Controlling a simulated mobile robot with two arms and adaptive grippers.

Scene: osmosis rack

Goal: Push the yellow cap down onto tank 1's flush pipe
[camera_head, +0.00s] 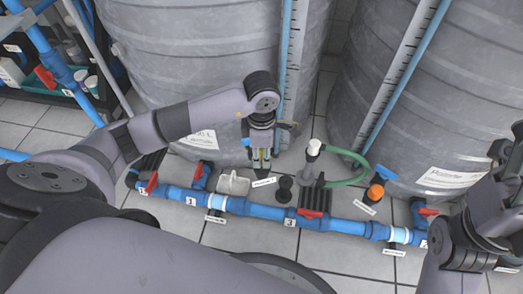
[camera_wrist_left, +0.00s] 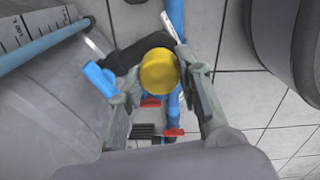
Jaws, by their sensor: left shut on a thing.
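My left gripper (camera_head: 261,158) points down in front of the left grey tank (camera_head: 200,45). Its fingers are shut on the yellow cap (camera_wrist_left: 159,70), which shows round and from above in the left wrist view. In the head view the fingers mostly hide the cap. A black curved pipe (camera_wrist_left: 128,58) shows beside and below the cap. I cannot tell whether the cap touches it or whether it is tank 1's flush pipe.
Blue pipework (camera_head: 265,211) with red valve handles runs across the floor before the tanks.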

